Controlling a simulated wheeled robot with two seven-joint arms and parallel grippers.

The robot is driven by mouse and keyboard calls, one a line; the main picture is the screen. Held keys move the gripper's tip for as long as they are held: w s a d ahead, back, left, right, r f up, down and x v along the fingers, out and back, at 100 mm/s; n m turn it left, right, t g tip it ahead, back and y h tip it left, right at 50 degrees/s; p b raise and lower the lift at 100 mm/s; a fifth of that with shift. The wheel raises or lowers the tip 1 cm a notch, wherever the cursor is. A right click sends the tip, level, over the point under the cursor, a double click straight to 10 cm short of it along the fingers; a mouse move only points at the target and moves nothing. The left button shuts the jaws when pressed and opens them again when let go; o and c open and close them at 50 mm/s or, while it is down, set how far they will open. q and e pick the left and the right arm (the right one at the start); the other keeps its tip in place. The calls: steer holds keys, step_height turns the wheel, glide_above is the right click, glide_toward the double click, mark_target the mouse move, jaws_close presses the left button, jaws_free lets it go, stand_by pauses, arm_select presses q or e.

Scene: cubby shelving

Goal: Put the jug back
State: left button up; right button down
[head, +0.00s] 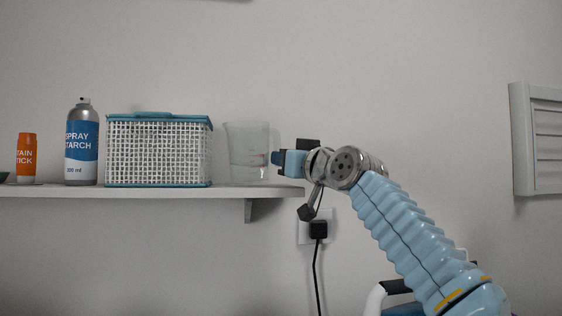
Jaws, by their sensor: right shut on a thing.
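The jug (248,150) is clear and see-through, with faint markings. It stands upright at the right end of the white shelf (150,191), beside the woven basket. Its base is at the level of the shelf top; I cannot tell if it bears fully on it. My right gripper (276,158) reaches in from the right and is shut on the jug at its right side, where the handle would be. The fingertips and the grasped part are small and partly hidden. My left gripper is not in view.
A white woven basket with a teal lid (158,150) stands just left of the jug. A spray starch can (82,145) and an orange stain stick (26,158) stand further left. A black plug (318,229) with cable is below the arm. A louvred panel (540,140) is at right.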

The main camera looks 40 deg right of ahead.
steer(key=shift+w+d+f, duration=0.1)
steer(key=shift+w+f, duration=0.25)
steer(key=shift+w, duration=0.25)
steer(key=shift+s+f, duration=0.1)
steer(key=shift+f, duration=0.1)
steer(key=c, duration=1.2)
jaws_free()
steer(key=shift+f, duration=0.1)
steer(key=shift+s+f+b, duration=0.1)
steer(key=shift+f+b, duration=0.15)
steer(key=shift+b, duration=0.3)
steer(key=s+a+f+b, duration=0.1)
steer(key=s+a+b, duration=0.1)
steer(key=s, duration=1.1)
steer(key=shift+s+f+b, duration=0.15)
steer(key=shift+f+b, duration=0.2)
steer(key=shift+b, duration=0.55)
